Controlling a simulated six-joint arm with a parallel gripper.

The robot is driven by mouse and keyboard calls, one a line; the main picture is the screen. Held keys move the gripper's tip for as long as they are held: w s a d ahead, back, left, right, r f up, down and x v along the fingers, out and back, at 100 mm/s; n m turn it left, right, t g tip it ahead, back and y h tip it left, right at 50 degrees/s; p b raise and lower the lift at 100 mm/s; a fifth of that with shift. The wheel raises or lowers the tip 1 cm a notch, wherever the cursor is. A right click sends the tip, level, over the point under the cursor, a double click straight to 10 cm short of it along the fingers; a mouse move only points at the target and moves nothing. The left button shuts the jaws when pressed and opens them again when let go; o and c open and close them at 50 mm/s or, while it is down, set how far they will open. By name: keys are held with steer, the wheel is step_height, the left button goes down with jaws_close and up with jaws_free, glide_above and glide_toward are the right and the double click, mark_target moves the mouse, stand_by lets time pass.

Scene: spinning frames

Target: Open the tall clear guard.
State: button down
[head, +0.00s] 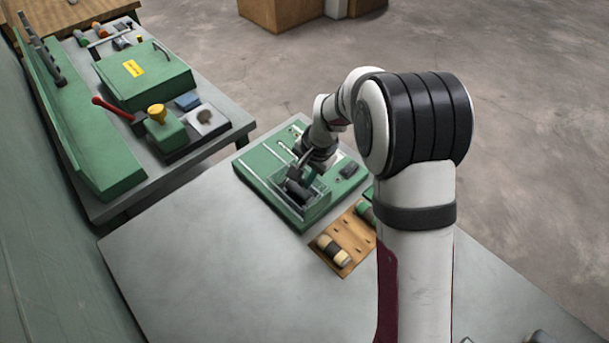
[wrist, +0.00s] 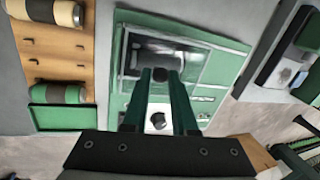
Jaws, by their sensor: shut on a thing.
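A green machine (head: 262,180) stands on the grey table, with a clear guard (head: 318,200) like a box at its near side. In the wrist view the clear guard (wrist: 192,62) shows as a see-through pane over a dark cylinder (wrist: 150,52). My gripper (wrist: 160,75) has its two dark green fingers at the guard's edge, shut on a small dark knob (wrist: 160,74). In the head view my gripper (head: 300,168) is above the guard, and the arm partly hides the contact. The guard's exact angle is hard to tell.
A wooden rack (head: 347,240) with several spools stands close to the machine, on its near right. A second bench (head: 215,100) at the left holds a larger green machine (head: 145,72) and a red-knobbed lever (head: 112,108). The table's front left is clear.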

steer(key=w+a, duration=0.8)
steer(key=w, duration=0.1)
steer(key=shift+a, duration=0.4)
steer(key=c, duration=0.7)
jaws_free()
steer(key=shift+s, duration=0.1)
steer(key=shift+r, duration=0.15)
steer(key=v, duration=1.5)
steer(key=shift+d+r, duration=0.1)
steer(key=shift+r, duration=0.15)
steer(key=shift+s, duration=0.1)
